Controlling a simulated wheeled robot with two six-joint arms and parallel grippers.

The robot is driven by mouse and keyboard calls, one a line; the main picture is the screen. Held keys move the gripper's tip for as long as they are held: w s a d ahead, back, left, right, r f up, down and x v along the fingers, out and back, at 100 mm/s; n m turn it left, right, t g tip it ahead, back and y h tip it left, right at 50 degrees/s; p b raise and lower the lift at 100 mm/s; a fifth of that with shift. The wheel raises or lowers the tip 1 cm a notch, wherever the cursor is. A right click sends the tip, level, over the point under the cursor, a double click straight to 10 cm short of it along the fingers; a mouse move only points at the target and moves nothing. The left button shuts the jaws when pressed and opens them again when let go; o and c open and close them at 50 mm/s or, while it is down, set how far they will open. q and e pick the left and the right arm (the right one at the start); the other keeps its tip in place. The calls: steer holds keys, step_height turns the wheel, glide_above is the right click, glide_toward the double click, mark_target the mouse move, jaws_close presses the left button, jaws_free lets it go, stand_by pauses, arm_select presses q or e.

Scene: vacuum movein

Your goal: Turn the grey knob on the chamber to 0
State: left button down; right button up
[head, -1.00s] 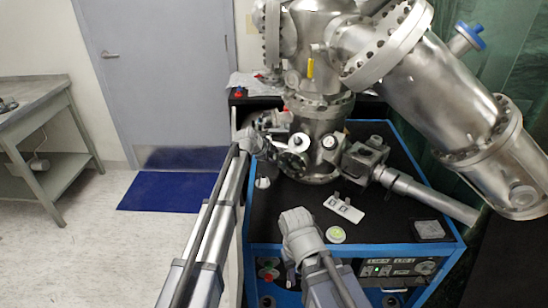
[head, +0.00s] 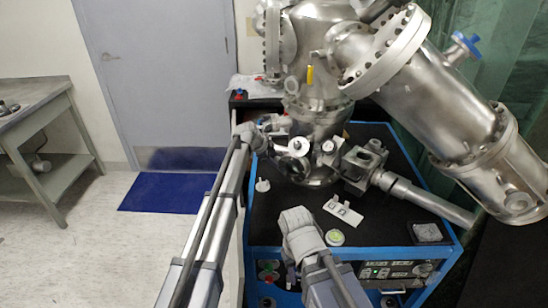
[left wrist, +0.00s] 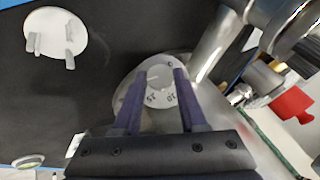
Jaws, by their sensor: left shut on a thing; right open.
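The grey knob (left wrist: 158,77) is in the left wrist view, on a pale round dial plate (left wrist: 130,92) with small numbers. My left gripper (left wrist: 154,72) has its two purple fingers on either side of the knob and is shut on it. The 0 mark appears near the right fingertip; the knob's pointer is not clear. In the head view my left gripper (head: 282,140) is at the lower left of the steel chamber (head: 318,108), and the knob cannot be made out there. My right gripper (head: 291,277) is open, low in front of the blue-framed cart, partly hidden by my arm.
The cart's black top (head: 385,218) carries a white bracket (head: 343,210), a green-topped round piece (head: 335,237) and a grey square block (head: 428,231). A steel pipe (head: 425,195) extends right from the chamber. A white disc with posts (left wrist: 56,32) lies near my left gripper.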

arm_select(q)
steer(key=shift+c, duration=2.2)
jaws_free()
steer(key=p+v, duration=0.6)
steer(key=v, duration=0.2)
steer(key=shift+f, duration=0.15)
